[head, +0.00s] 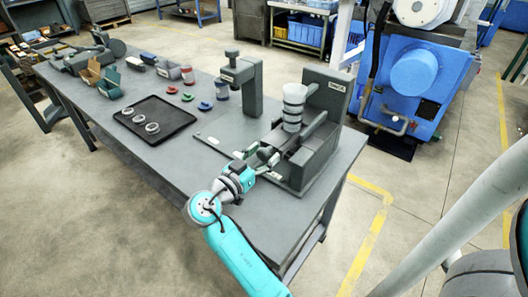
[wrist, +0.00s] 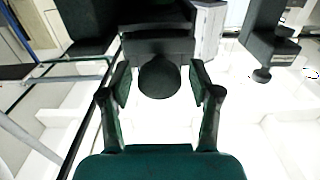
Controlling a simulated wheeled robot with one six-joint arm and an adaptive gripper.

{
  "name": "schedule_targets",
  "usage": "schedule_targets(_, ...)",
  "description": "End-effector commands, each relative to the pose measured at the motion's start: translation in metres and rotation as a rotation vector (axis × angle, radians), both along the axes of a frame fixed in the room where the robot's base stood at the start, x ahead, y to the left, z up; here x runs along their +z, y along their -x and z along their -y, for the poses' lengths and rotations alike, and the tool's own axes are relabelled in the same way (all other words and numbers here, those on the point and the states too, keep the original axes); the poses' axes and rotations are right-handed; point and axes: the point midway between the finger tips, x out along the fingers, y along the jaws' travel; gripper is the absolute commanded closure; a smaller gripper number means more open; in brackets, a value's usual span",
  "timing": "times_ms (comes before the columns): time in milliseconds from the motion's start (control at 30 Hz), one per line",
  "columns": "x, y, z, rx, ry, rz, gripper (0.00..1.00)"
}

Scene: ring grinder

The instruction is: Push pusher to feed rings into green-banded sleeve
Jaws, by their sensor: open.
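My gripper (head: 264,158) is at the near side of the ring grinder (head: 318,152), low by its base. In the wrist view my gripper (wrist: 160,82) is open, with a finger on each side of a dark round knob (wrist: 159,77), which looks like the pusher's end. Gaps show between the knob and both fingers. A dark block stands behind the knob. In the head view a stack of light and dark rings under a white funnel-like top (head: 293,100) stands on the grinder. I cannot make out a green band or the sleeve.
A dark press-like stand (head: 245,85) is left of the grinder on the grey table (head: 225,205). A black tray (head: 155,120) holds several metal rings. A blue machine (head: 415,80) stands behind.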

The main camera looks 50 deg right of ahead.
Motion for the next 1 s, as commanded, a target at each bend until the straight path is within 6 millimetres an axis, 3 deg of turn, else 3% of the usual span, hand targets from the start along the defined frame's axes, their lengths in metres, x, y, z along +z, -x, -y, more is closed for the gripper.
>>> schedule_targets(700,0.0,0.001,-0.042,0.0,0.0,0.0,0.38)
schedule_targets(1000,0.0,0.002,-0.049,0.0,0.0,0.0,0.38)
